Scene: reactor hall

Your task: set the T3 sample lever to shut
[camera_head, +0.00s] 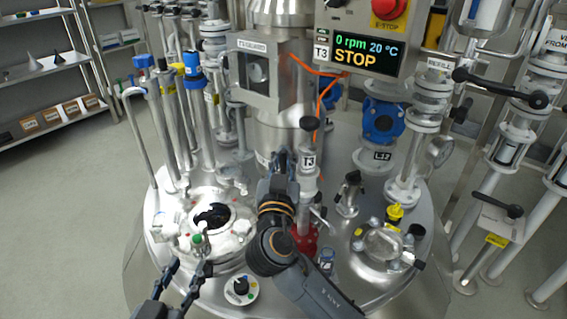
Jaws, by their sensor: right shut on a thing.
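The T3 sample fitting (309,161) stands upright near the middle of the vessel lid, with a white T3 tag and a black knob on top. My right gripper (284,162) is at its left side, closed against the fitting at tag height. It appears to be shut on the T3 sample lever, which is mostly hidden by the fingers, so its angle cannot be told. My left gripper (191,266) is open and empty at the lower left, in front of the round open port (212,217).
A control box (366,36) showing 0 rpm, 20 °C and STOP hangs above right. A red part (304,240) sits below the fitting by my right arm. Upright pipes with blue and yellow caps (192,66) stand left. A sight port (384,243) lies right.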

